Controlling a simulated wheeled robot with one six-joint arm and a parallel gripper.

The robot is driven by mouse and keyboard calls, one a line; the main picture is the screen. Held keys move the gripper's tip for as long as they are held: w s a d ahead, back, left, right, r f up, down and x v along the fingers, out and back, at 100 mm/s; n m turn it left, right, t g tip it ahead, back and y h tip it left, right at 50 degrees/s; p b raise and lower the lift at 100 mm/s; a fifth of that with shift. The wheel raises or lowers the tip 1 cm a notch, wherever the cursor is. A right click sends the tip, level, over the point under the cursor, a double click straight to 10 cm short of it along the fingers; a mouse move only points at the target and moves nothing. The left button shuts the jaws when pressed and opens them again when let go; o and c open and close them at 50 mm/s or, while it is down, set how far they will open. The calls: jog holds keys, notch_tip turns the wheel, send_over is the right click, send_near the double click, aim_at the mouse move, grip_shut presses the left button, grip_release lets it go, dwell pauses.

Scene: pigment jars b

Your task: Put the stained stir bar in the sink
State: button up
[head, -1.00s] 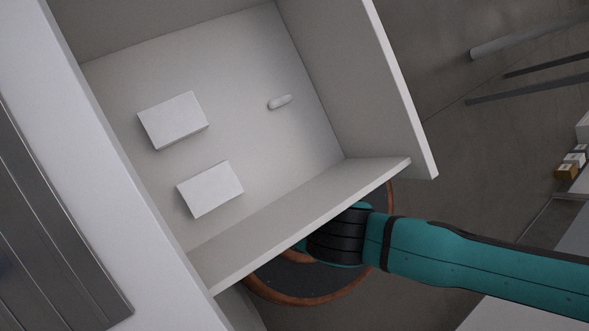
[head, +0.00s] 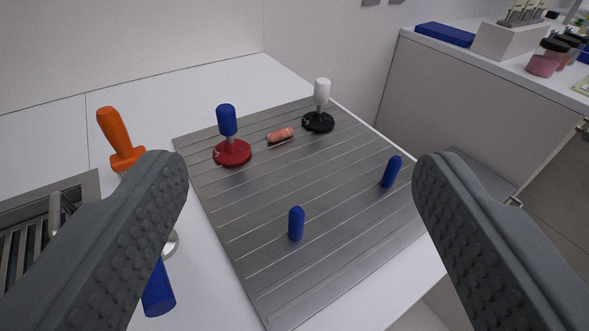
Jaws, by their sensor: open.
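A small pinkish-red stained bar (head: 281,135), which looks like the stir bar, lies on a ribbed metal board (head: 262,205) on the white counter. It lies between a blue-handled red-based tool (head: 228,137) and a white-handled black-based tool (head: 320,107). My gripper (head: 300,165) is open and empty, its two grey fingers wide apart in the foreground. The bar is beyond the fingertips, between them in the picture. A metal-rimmed basin with slats (head: 45,200), apparently the sink, shows in part at the left edge; my left finger hides some of it.
Two blue pegs (head: 296,223) (head: 391,171) are on the nearer part of the board. An orange-handled tool (head: 118,135) and a blue handle (head: 158,290) are at left. At right, another counter holds a blue case (head: 445,34), a white rack (head: 510,42) and jars (head: 547,57).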

jog(key=w+d+n+g, duration=0.15)
jog(key=w+g, duration=0.45)
jog(key=w, duration=0.7)
jog(key=n+g+y, duration=0.3)
jog(key=n+g, duration=0.2)
jog(key=g, duration=0.2)
send_near(281, 131)
jog(key=x, duration=0.8)
jog(key=shift+s+f, duration=0.1)
jog(key=shift+h, duration=0.3)
jog(key=c, duration=1.1)
jog(key=shift+c, duration=0.2)
